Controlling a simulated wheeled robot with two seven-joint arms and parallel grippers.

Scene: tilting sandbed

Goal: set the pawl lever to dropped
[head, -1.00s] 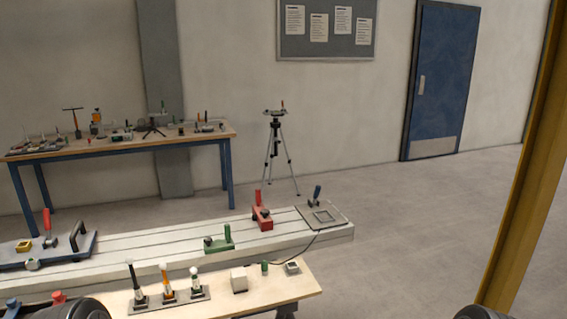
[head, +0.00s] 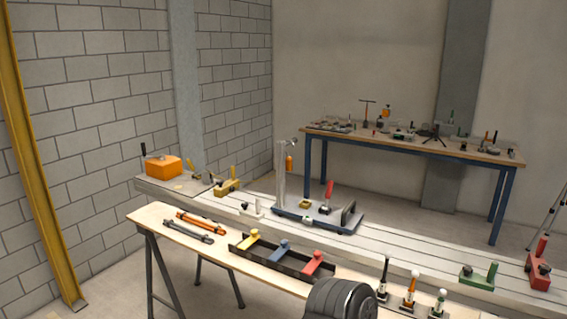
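I cannot tell for sure which piece is the pawl lever, as several levers are small in the head view. Neither gripper shows; only a dark ribbed part of my arm shows at the bottom.
A wooden trestle table (head: 158,222) in front of the bed holds orange and grey bars, a dark rack (head: 273,263) with yellow, blue and red handles, and several upright levers. A blue-legged workbench (head: 420,146) stands behind. A yellow post (head: 38,170) is at left.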

